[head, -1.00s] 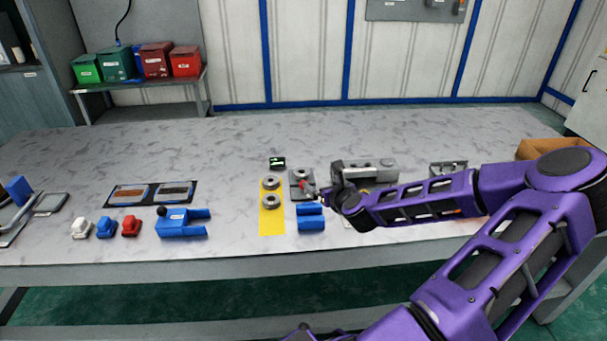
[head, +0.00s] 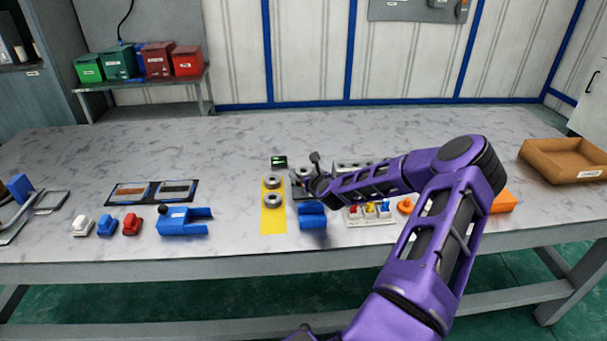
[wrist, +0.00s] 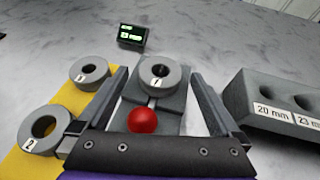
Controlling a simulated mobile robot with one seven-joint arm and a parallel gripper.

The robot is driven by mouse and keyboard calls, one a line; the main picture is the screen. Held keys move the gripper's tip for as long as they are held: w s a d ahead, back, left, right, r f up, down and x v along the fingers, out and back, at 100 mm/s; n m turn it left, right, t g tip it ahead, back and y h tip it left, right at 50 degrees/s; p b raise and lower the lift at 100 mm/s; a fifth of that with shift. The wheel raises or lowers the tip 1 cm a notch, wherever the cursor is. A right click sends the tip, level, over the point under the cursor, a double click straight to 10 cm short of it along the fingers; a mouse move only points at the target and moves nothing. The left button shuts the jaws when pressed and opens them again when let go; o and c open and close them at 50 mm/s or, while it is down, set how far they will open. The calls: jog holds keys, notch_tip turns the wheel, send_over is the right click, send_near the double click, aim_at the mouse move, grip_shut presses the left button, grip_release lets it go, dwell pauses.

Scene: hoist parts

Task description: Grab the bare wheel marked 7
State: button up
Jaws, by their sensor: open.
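The grey wheel marked 7 (wrist: 160,76) sits on a grey plate with a slot (wrist: 150,103) in the wrist view. Something dark shows in its bore. It also shows partly in the head view (head: 302,173), beside my gripper. My gripper (wrist: 160,88) is open and empty. Its fingers appear to either side of the wheel in the wrist view; I cannot tell the height gap. A red ball (wrist: 142,121) is on the near part of the plate, between the fingers and the wheel.
Two more grey wheels, one marked 2 (wrist: 43,130) and another behind it (wrist: 89,73), lie on a yellow mat (head: 272,224) to the left. A small display (wrist: 131,37) stands behind. A grey block with labelled holes (wrist: 270,105) is close on the right.

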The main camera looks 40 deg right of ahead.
jog(key=shift+w+d+f, duration=0.15)
jog(key=shift+w, duration=0.3)
grip_shut()
